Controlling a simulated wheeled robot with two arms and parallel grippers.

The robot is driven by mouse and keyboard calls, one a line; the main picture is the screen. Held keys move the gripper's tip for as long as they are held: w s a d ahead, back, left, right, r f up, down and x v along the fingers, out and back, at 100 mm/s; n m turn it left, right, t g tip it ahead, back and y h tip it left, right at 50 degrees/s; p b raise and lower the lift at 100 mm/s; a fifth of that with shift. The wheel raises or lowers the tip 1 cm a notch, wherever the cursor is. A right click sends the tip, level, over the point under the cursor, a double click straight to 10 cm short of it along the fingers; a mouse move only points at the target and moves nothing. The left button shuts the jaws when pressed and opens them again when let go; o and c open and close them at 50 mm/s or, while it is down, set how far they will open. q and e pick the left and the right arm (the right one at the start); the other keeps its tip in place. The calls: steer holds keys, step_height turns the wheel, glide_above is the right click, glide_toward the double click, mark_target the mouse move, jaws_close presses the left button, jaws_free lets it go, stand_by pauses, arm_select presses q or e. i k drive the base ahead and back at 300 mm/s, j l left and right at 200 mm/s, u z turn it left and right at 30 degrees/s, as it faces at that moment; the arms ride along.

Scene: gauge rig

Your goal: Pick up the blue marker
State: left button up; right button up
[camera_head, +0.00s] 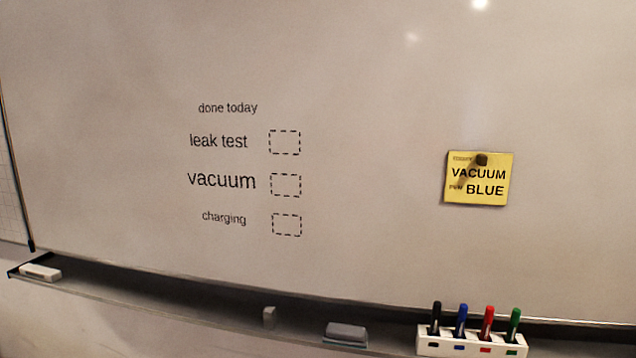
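The blue marker (461,319) stands upright in a white holder (472,347) on the whiteboard's ledge at the lower right. It is second from the left, between the black marker (435,318) and the red marker (487,321). The green marker (513,323) is at the right end. The lower part of each marker is hidden inside the holder. Neither of my grippers shows in the head view.
The dark ledge (200,308) runs under the whiteboard (370,120). A grey eraser (346,333), a small grey block (269,317) and a white block (40,272) sit on it. A yellow note (479,179) reading "VACUUM" and "BLUE" is on the board.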

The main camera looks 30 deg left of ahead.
mark_target(463, 309)
steer(key=l+u, duration=0.2)
steer(key=l, duration=0.2)
steer(key=k+l+u, duration=0.15)
steer(key=l, duration=0.3)
steer(key=l+u, duration=0.2)
steer(key=l, duration=0.2)
steer(key=k+l+u, duration=0.2)
steer(key=l, duration=0.2)
steer(key=k+l+u, duration=0.15)
steer(key=l, duration=0.2)
steer(key=k+l+u, duration=0.2)
steer(key=l, duration=0.15)
steer(key=i+l, duration=0.05)
steer(key=i, duration=0.05)
